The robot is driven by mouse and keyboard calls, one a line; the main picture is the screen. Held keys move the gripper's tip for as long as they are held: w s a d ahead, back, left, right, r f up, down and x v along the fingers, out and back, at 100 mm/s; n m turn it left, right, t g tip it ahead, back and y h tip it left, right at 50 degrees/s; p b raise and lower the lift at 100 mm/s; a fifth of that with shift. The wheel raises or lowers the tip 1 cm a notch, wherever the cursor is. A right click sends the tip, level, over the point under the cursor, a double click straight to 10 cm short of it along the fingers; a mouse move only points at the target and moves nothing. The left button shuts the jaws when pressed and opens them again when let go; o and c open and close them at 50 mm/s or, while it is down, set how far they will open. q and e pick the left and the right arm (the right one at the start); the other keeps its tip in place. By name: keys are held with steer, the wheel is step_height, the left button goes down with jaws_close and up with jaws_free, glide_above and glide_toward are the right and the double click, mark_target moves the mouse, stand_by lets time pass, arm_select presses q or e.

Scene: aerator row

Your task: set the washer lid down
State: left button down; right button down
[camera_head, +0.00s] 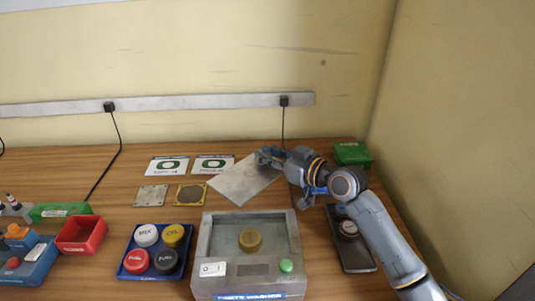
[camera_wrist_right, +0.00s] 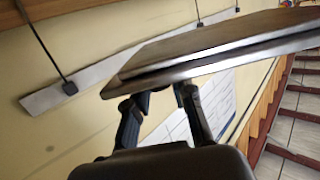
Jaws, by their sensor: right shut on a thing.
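The washer lid is a flat grey plate (camera_head: 240,180) at the back middle of the table, behind the washer. My right gripper (camera_head: 268,157) is shut on its back right edge. In the right wrist view, the lid (camera_wrist_right: 215,45) stretches above the two fingers (camera_wrist_right: 160,100), which pinch its near edge. I cannot tell whether the lid touches the table. The washer (camera_head: 207,245) is a grey box at the front middle, uncovered, with a round gold piece (camera_head: 250,240) inside. My left gripper is not in view.
A blue tray (camera_head: 125,271) with several round caps stands left of the washer. Two small plates (camera_head: 151,194) and two printed cards (camera_head: 167,166) lie left of the lid. A dark tray (camera_head: 357,258) is on the right, a green box (camera_head: 352,153) at the back right.

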steer(key=shift+f+b, duration=0.45)
steer(key=shift+f, duration=0.1)
steer(key=c, duration=1.1)
jaws_free()
steer(key=shift+c, duration=0.2)
steer(key=shift+r, duration=0.2)
steer(key=shift+r+p, duration=0.45)
steer(key=shift+p, duration=0.15)
steer(key=b+v, duration=0.1)
steer(key=v, duration=0.6)
steer(key=shift+s+d, duration=0.2)
